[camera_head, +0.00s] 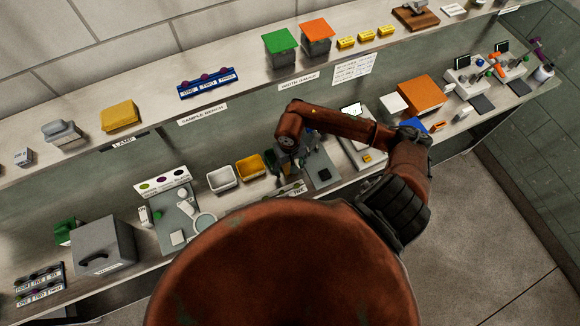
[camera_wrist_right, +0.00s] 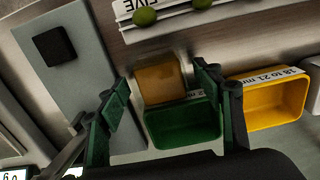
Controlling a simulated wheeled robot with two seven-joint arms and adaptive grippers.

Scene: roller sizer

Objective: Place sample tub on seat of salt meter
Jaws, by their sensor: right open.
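An amber see-through block-like tub (camera_wrist_right: 158,78), which I take as the sample tub, sits beside the green bin (camera_wrist_right: 185,122) in the right wrist view. My right gripper (camera_wrist_right: 158,90) is open, with one finger to each side of the amber tub. No grip on it shows. In the head view my right gripper (camera_head: 290,158) is low over the bench and hides the tub. A grey plate with a black square pad (camera_wrist_right: 55,46) lies to the left in the wrist view; the pad also shows in the head view (camera_head: 324,174). I cannot tell whether it is the salt meter's seat. My left gripper is not in view.
A yellow bin (camera_wrist_right: 268,96) stands right of the green bin, and a rack (camera_wrist_right: 175,18) with green items lies above the tub in the wrist view. The head view shows a white bin (camera_head: 222,179), an orange box (camera_head: 421,95) and a raised shelf behind.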

